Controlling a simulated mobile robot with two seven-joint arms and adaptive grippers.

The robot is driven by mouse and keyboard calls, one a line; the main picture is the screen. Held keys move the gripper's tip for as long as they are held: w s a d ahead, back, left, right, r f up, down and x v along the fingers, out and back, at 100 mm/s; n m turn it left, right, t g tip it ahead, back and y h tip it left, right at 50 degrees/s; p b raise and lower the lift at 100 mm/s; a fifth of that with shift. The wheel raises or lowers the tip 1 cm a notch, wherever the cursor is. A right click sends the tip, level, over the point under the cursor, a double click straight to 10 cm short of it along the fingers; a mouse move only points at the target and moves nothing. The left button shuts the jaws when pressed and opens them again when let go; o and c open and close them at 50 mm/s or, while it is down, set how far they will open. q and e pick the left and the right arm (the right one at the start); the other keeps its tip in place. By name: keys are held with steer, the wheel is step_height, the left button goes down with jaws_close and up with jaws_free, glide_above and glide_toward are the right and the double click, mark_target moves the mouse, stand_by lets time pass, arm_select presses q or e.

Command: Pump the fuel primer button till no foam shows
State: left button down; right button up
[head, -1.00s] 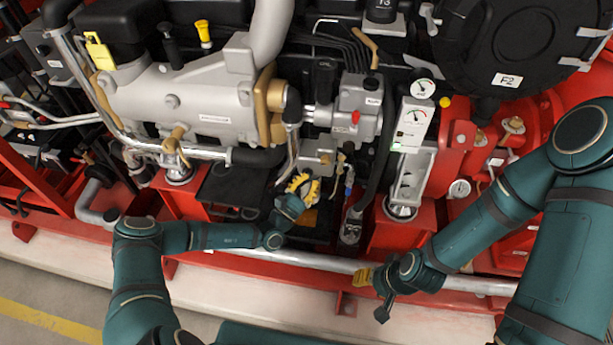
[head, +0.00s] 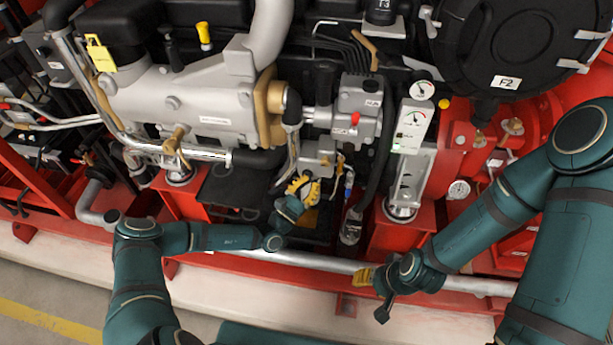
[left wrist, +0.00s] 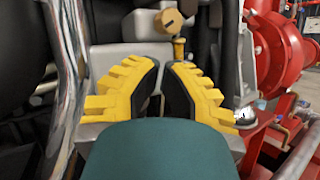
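My left gripper (head: 306,182) is low in front of the engine, beside the grey filter block (head: 318,154). In the left wrist view its yellow fingers (left wrist: 163,66) are nearly together, with a thin gap and nothing held between them. Beyond the tips are a round brass-coloured knob (left wrist: 168,20) and a short yellowish post (left wrist: 179,48); I cannot tell for sure which is the primer button. The tips look apart from both. A clear tube or cup (head: 351,225) stands right of the left gripper; foam in it is too small to judge. My right gripper (head: 362,277) is by the front rail, its fingers seen edge-on.
A grey block with a red button (head: 355,118) sits above the left gripper. A white gauge panel (head: 412,125) stands to the right. A chrome pipe (left wrist: 70,70) is close left of the left fingers.

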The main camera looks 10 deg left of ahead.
arm_select(q)
steer(key=shift+s+p, duration=0.5)
steer(key=shift+s, duration=0.4)
steer(key=s+p, duration=0.3)
steer(key=s, duration=0.2)
stand_by(0.9)
